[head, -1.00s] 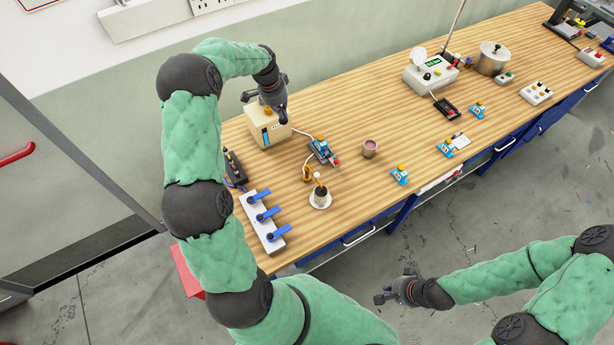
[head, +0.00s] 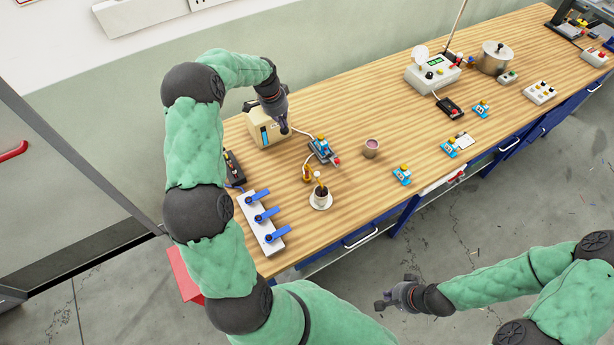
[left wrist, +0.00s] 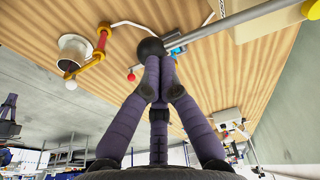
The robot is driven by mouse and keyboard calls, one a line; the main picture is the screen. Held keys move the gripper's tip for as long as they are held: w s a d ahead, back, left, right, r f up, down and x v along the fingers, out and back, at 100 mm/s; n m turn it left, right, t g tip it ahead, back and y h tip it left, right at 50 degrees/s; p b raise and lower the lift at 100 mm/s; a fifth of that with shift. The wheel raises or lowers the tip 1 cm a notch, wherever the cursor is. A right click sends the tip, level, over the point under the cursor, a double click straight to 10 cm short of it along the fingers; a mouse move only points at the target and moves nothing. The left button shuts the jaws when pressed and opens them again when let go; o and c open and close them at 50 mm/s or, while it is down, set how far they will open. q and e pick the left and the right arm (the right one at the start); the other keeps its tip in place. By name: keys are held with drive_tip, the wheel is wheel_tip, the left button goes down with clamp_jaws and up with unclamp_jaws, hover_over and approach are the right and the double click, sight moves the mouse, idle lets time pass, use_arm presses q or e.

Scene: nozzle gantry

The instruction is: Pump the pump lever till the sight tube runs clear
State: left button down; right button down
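The beige pump box (head: 258,122) stands at the back left of the bench. In the left wrist view the pump lever (left wrist: 215,39) is a grey rod ending in a black ball knob (left wrist: 151,46). My left gripper (head: 283,124) has its fingertips together against the knob; in the left wrist view the fingers (left wrist: 151,66) cover its lower part. I cannot see them wrapped around it. My right gripper (head: 393,294) is empty, fingers apart, in front of the bench.
A white block with blue levers (head: 262,222) lies at the left edge. A blue device (head: 322,150) and pinkish cup (head: 371,148) stand right of the box. Bare wood (head: 400,120) lies beyond.

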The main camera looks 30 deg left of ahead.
use_arm(q)
drive_tip(key=shift+f+b, duration=0.95)
drive_tip(key=shift+f, duration=0.75)
drive_tip(key=shift+r, duration=0.15)
wheel_tip(320, 180, up, 12)
drive_tip(key=p, duration=0.6)
drive_tip(key=shift+f, duration=0.25)
drive_tip(key=shift+f+b, duration=3.8)
drive_tip(key=shift+f, duration=2.1)
wheel_tip(320, 180, up, 12)
drive_tip(key=p, duration=0.6)
drive_tip(key=shift+r+p, duration=0.15)
drive_tip(key=shift+p, duration=0.2)
